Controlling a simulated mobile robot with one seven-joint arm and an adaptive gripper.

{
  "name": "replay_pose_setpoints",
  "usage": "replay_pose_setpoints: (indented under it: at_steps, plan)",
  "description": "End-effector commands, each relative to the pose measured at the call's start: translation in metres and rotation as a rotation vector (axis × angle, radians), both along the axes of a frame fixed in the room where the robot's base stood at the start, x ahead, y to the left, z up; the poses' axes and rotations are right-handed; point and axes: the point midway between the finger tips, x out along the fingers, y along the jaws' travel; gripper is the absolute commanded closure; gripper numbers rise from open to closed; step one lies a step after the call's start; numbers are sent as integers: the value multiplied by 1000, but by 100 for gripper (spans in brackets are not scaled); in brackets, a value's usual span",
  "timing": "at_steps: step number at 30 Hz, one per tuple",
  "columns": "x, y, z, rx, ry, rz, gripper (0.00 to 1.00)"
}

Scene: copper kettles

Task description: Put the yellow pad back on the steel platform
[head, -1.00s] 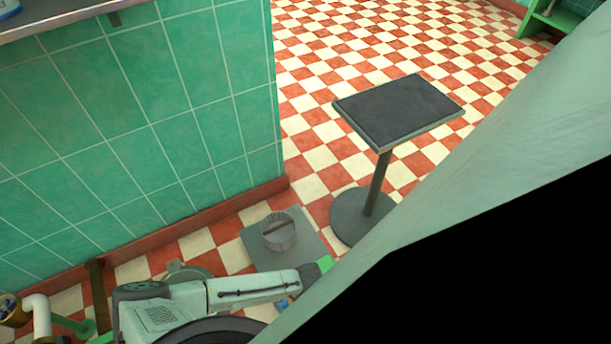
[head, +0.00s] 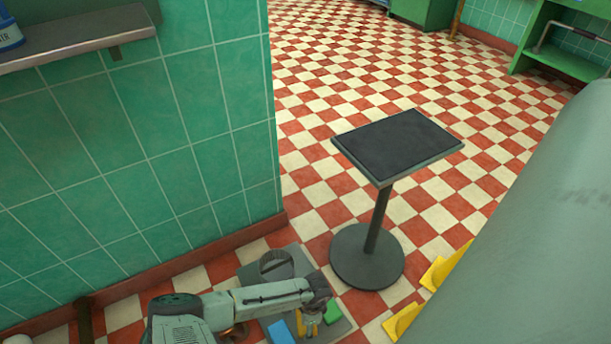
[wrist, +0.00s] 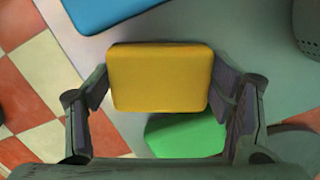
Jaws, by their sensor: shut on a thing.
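The yellow pad (wrist: 160,78) is a rounded block between the two fingers of my gripper (wrist: 166,88) in the wrist view. The fingers are shut on its left and right sides. In the head view my gripper (head: 307,322) is low at the bottom centre, and only a little of the yellow pad (head: 300,322) shows there. Below it is a flat grey plate on the floor (head: 246,272), which appears to be the steel platform; its bare surface also shows in the wrist view (wrist: 258,38). I cannot tell whether the pad touches the plate.
A blue block (head: 281,332) and a green block (head: 332,312) are close to my gripper. A grey round container (head: 276,264) stands on the plate. A pedestal stand with a dark top (head: 398,144) is behind, right. Yellow pieces (head: 442,268) are at right. A green tiled wall (head: 150,130) is left.

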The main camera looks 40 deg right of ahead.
Motion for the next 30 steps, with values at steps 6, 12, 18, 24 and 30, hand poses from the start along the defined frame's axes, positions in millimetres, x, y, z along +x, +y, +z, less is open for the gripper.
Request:
replay_pose_setpoints:
  at_steps: [6,12,18,24,30]
  plan:
    - [-1,0,-4,1,1,0,56]
    - [0,0,-3,0,0,0,15]
    - [0,0,-3,0,0,0,6]
    - [0,0,-3,0,0,0,6]
    - [0,-1,8,-1,-1,1,6]
